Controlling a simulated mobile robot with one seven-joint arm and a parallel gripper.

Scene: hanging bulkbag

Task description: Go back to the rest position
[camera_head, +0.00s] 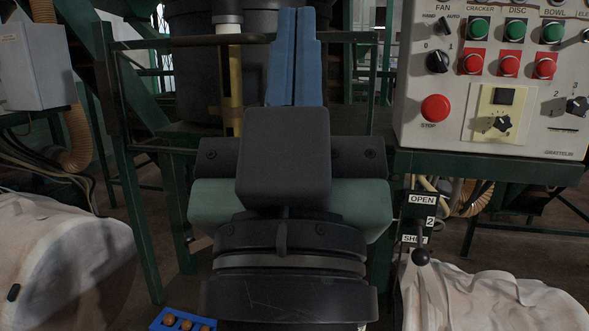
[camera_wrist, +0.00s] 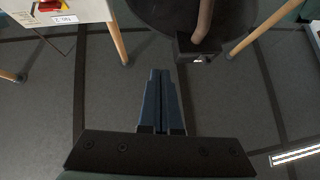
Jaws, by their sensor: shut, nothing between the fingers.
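My gripper (camera_head: 294,70) stands up in the middle of the head view, its two blue fingers pressed together with nothing between them. In the wrist view my gripper (camera_wrist: 161,75) also shows shut, its fingers pointing away over a dark grey floor. The fingers are apart from everything near them, as far as I can see. My arm's wrist hides much of the middle of the head view.
A control panel (camera_head: 480,130) with buttons and knobs stands at the right. Below it are an OPEN/SHUT lever (camera_head: 421,256) and a white bag (camera_head: 490,300). Another white bag (camera_head: 60,265) is at left. A blue tray (camera_head: 158,323) holds brown balls. Green frames (camera_head: 130,190) stand behind.

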